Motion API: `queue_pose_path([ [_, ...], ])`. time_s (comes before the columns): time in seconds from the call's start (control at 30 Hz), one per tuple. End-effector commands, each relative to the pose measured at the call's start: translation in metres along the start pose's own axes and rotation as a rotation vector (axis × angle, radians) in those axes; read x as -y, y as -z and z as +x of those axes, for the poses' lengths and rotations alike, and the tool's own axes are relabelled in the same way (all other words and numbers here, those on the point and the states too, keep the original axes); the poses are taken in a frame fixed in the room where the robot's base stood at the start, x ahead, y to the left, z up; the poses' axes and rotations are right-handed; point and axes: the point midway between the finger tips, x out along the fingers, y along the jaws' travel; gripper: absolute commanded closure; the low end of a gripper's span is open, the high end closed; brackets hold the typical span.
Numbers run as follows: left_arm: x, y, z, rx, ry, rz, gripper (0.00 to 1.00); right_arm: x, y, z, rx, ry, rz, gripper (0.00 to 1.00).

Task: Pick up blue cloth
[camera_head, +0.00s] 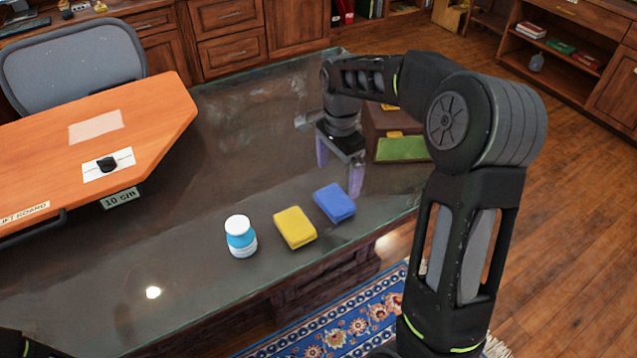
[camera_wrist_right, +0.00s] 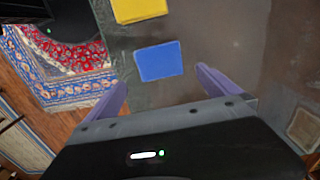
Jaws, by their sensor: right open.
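The blue cloth (camera_head: 334,202) is a small folded pad lying flat on the dark glass-topped desk (camera_head: 200,290), near its front edge. In the right wrist view the blue cloth (camera_wrist_right: 159,61) lies ahead of the fingers, near the middle. My right gripper (camera_head: 339,170) is above the desk, just behind the blue cloth in the head view. Its two purple fingers are spread and empty, and they show in the right wrist view (camera_wrist_right: 163,88). My left gripper does not show; only a dark piece of my left arm is at the lower left corner.
A yellow cloth (camera_head: 295,228) lies left of the blue one, with a white and blue bottle (camera_head: 240,237) beyond it. A brown box (camera_head: 386,122) with a green front stands behind my right gripper. An orange board (camera_head: 150,125) covers the desk's left part.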

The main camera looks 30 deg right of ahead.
Motion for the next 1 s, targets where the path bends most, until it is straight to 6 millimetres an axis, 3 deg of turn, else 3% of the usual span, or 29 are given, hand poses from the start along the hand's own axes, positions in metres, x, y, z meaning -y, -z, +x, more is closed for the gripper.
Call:
queue_pose_path([
  [0.37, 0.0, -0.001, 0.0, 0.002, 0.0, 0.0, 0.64, 0.0, 0.0, 0.001, 0.0, 0.0, 0.0, 0.0],
  [0.63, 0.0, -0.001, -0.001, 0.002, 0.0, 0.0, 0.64, 0.0, -0.001, 0.024, 0.001, -0.001, -0.001, 0.0],
  [1.0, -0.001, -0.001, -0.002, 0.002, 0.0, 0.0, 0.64, 0.0, -0.001, 0.029, 0.0, -0.001, -0.001, 0.0],
])
